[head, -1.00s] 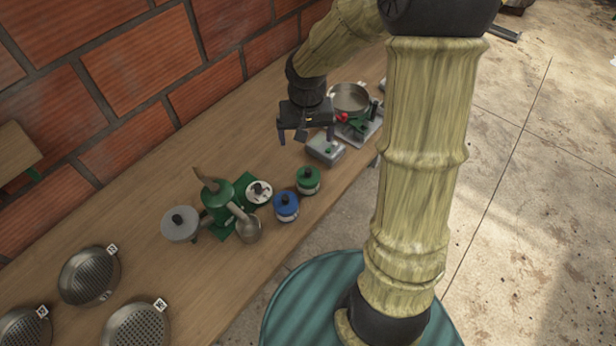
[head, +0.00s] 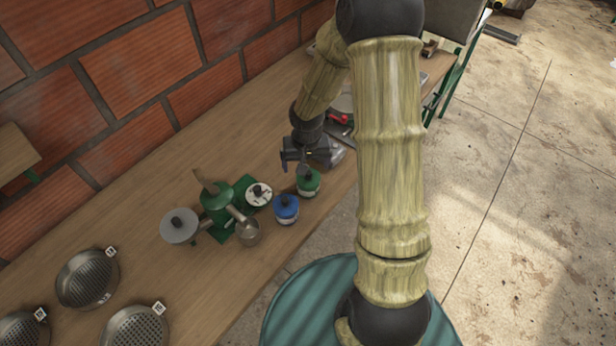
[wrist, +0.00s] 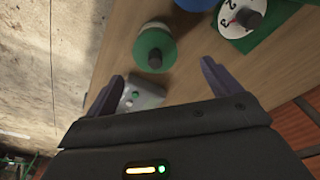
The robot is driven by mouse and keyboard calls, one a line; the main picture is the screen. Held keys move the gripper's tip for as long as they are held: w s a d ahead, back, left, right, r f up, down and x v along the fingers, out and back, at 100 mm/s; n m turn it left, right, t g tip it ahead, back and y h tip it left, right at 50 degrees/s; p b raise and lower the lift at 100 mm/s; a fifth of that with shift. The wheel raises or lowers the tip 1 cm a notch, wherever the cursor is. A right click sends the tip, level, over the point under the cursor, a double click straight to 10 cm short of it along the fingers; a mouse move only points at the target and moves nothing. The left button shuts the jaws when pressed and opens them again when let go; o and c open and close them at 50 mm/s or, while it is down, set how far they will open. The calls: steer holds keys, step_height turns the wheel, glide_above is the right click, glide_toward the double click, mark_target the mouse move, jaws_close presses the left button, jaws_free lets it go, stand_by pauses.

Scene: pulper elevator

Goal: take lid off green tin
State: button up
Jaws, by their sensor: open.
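The green tin (head: 309,186) stands on the wooden bench, with a green lid and a dark knob on top. In the wrist view the green tin (wrist: 156,48) is seen from above, ahead of the fingers and a little left of the middle between them; its lid is on. My gripper (head: 295,165) is open and empty, just behind and above the green tin in the head view. In the wrist view its two purple-grey fingers (wrist: 160,80) are spread wide apart, with the tin beyond their tips.
A blue tin (head: 286,209) stands close by the green tin. A green grinder (head: 216,198) and a white dial (head: 258,194) are to the left. A grey box (wrist: 138,97) with a green button lies under the gripper. Sieves (head: 88,279) lie at the lower left.

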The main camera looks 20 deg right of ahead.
mark_target(308, 172)
steer(key=shift+f, duration=0.1)
steer(key=f, duration=0.5)
steer(key=shift+w+d, duration=0.25)
steer(key=shift+d, duration=0.1)
steer(key=shift+c, duration=0.4)
steer(key=c, duration=1)
